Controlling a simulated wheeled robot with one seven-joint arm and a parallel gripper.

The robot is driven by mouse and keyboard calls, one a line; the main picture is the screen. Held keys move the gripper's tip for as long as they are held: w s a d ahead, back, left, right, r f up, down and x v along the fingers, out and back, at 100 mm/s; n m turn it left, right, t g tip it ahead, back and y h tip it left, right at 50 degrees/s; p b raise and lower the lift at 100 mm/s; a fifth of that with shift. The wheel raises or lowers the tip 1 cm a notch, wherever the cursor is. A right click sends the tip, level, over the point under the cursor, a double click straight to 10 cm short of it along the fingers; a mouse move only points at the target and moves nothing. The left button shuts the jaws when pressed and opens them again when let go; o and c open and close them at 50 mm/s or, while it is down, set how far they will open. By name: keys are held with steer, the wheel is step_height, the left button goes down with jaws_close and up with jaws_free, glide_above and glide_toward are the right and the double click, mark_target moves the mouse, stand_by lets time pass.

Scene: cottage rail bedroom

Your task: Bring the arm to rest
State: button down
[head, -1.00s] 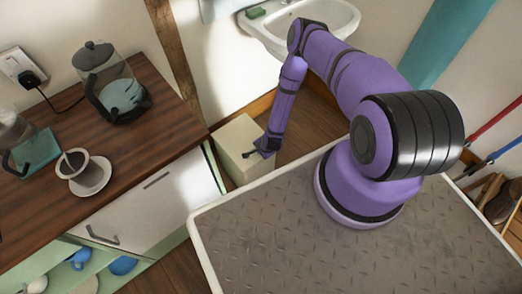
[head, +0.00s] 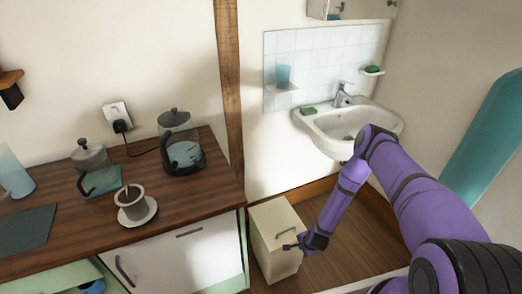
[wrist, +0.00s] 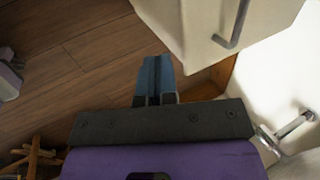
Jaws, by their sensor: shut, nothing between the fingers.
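My purple arm reaches out from the lower right in the head view and bends down at the elbow in front of the sink. My gripper (head: 290,247) hangs low, in front of the cream bin-like box (head: 276,232) on the floor; I cannot tell whether they touch. In the wrist view my gripper (wrist: 154,62) has its fingers together with nothing between them, over the wooden floor (wrist: 80,70).
A wooden counter (head: 70,230) at left holds a glass kettle (head: 181,150), a cup (head: 131,205) on a saucer, and a dark mat (head: 25,232). A white sink (head: 345,128) is on the wall behind my arm. Some floor (head: 345,225) right of the box is clear.

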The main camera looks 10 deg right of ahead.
steer(key=w+d+r+n, duration=0.15)
steer(key=w+r, duration=0.25)
steer(key=r, duration=0.5)
steer(key=w+d+r+n, duration=0.15)
steer(key=w+r, duration=0.25)
steer(key=r, duration=0.4)
steer(key=w+r+n, duration=0.2)
steer(key=w+r, duration=0.3)
steer(key=r, duration=0.4)
step_height(320, 180, up, 26)
steer(key=s+n, duration=0.1)
steer(key=n, duration=0.3)
steer(key=s+a+r+n+h, duration=0.1)
steer(key=s+r+n, duration=0.1)
steer(key=s+r, duration=0.75)
steer(key=s+a+r+n, duration=0.2)
steer(key=s+r, duration=0.4)
steer(key=r, duration=0.7)
steer(key=s+r+n, duration=0.1)
steer(key=s+r, duration=0.2)
steer(key=s, duration=0.8)
steer(key=s+a+r+n, duration=0.1)
steer(key=s+r, duration=0.3)
steer(key=s, duration=0.7)
steer(key=shift+s+r+n+t, duration=0.25)
steer(key=shift+r+n+t, duration=0.05)
